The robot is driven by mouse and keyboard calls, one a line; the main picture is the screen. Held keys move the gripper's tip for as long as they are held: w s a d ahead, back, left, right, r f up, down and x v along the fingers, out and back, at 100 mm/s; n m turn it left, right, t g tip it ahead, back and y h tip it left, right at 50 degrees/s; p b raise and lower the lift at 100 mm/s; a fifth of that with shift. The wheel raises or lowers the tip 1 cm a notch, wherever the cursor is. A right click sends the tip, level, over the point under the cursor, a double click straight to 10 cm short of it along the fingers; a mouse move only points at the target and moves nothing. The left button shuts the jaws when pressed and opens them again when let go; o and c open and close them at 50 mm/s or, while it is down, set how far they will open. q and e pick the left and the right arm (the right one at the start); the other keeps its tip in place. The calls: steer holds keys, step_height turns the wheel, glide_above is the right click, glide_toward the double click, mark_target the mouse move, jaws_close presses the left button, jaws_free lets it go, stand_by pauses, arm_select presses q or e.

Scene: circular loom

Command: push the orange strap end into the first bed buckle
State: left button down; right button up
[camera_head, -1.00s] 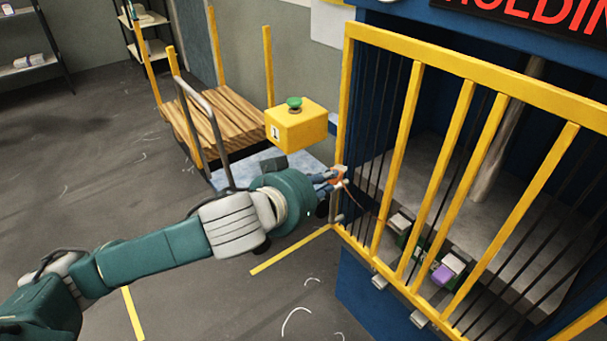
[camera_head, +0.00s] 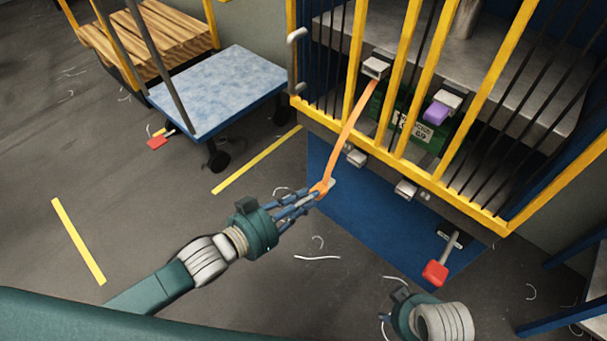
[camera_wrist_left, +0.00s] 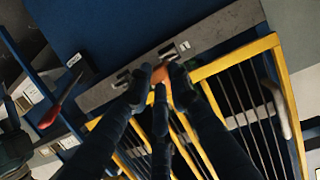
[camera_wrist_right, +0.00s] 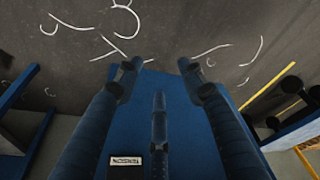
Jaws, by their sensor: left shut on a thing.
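My left gripper (camera_head: 322,190) is shut on the end of the orange strap (camera_head: 352,133), in front of the yellow-barred gate. The strap runs taut up through the bars to a grey block (camera_head: 376,68) behind them. In the left wrist view, the orange end (camera_wrist_left: 159,74) shows between the fingertips. Two small grey buckles sit on the bed edge below the gate, one on the left (camera_head: 357,156) and one on the right (camera_head: 405,189). Both are apart from the gripper; I cannot tell which is first. My right gripper (camera_wrist_right: 160,72) is open and empty above the floor.
The yellow gate (camera_head: 400,172) stands close behind the strap. A red-ended pedal (camera_head: 436,272) sticks out below, over a blue panel (camera_head: 350,200). A blue cart (camera_head: 225,85) stands at left.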

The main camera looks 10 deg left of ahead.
mark_target(323, 186)
arm_select(q)
steer(key=b+x, duration=0.2)
steer(key=x, duration=0.2)
steer(key=shift+d, duration=0.1)
steer(key=shift+w+d+b, duration=0.2)
steer(key=shift+w+b, duration=0.1)
steer(key=shift+b, duration=0.1)
steer(key=shift+w+d+b, duration=0.4)
steer(key=shift+w, duration=0.2)
steer(key=shift+w+d, duration=0.1)
arm_select(e)
steer(key=v, duration=0.6)
steer(key=shift+w+d, duration=0.1)
steer(key=shift+w, duration=0.05)
arm_select(q)
steer(key=shift+r, duration=0.15)
